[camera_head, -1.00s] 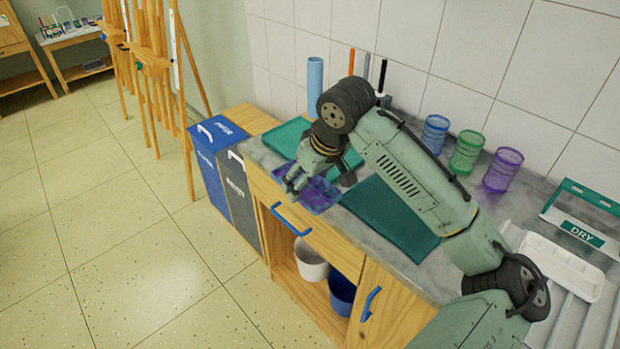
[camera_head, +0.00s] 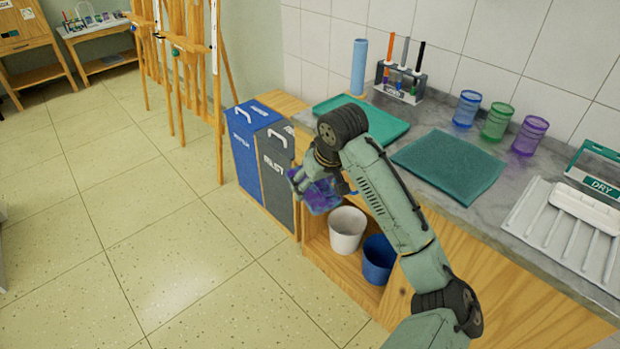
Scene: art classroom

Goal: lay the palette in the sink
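The palette (camera_head: 322,197) is a thin purple and blue piece with mottled colours. My gripper (camera_head: 303,182) is shut on its near left edge and holds it tilted, off the counter, in front of the cabinet. My arm and gripper hide part of the palette, and the fingertips are small. I see no sink in this view.
The grey counter (camera_head: 478,212) holds a teal tray (camera_head: 392,128), a teal mat (camera_head: 450,166), a marker rack (camera_head: 402,84), a blue cylinder (camera_head: 359,67), three mesh cups (camera_head: 497,121) and a white drying rack (camera_head: 566,231). Bins (camera_head: 262,150) stand left; floor there is clear.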

